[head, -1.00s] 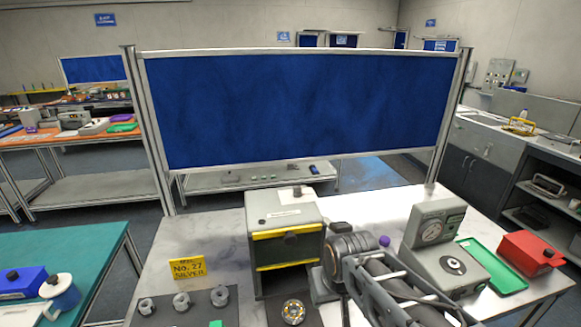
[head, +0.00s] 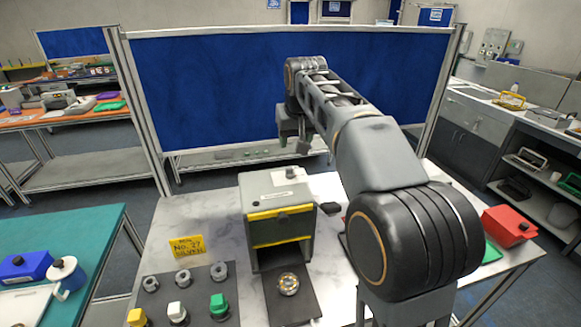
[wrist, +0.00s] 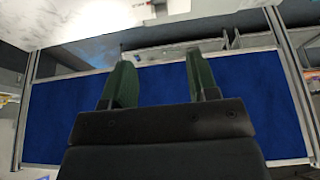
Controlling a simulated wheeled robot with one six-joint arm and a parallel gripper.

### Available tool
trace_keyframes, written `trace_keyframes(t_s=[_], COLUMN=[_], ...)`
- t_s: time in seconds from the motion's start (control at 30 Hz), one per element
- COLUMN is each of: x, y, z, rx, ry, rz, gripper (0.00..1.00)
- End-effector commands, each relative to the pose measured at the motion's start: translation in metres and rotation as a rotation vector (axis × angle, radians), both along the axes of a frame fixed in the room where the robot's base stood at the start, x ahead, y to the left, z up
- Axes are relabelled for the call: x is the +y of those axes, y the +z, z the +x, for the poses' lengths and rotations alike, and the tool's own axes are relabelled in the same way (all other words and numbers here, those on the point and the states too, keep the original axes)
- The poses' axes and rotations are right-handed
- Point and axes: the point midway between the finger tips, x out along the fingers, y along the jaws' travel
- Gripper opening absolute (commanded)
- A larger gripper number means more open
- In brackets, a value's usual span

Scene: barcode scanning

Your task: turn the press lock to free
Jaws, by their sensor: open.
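A grey box-shaped press (head: 258,240) with yellow stripes stands on the marbled table, its front opening facing me. A small dark knob (head: 283,213) shows on its upper front. I cannot tell for sure that this is the lock or how it is turned. A plate (head: 283,307) runs out from the opening with a round metal piece (head: 288,284) on it. My gripper (head: 298,140) is raised above and behind the press, in front of the blue partition, apart from everything. In the wrist view my gripper (wrist: 160,85) has its two fingers spread with nothing between them.
A dark panel (head: 155,308) with grey rings and yellow, white and green knobs lies left of the press. A yellow sign (head: 187,246) stands behind it. A red box (head: 508,226) sits at the right. The blue partition (head: 210,85) closes the back. My arm hides the table's right middle.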

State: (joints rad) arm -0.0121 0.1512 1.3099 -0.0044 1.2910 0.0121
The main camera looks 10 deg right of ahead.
Motion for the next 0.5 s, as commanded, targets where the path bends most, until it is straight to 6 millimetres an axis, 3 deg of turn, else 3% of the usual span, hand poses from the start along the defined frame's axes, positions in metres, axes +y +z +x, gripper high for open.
trace_keyframes(t_s=[0.17,0.5], x=[0.000,0.000], y=[-0.014,-0.073], z=[0.010,0.034], rx=[0.001,0.002], ry=[0.000,-0.001], rz=[0.000,-0.001], gripper=[0.54,0.54])
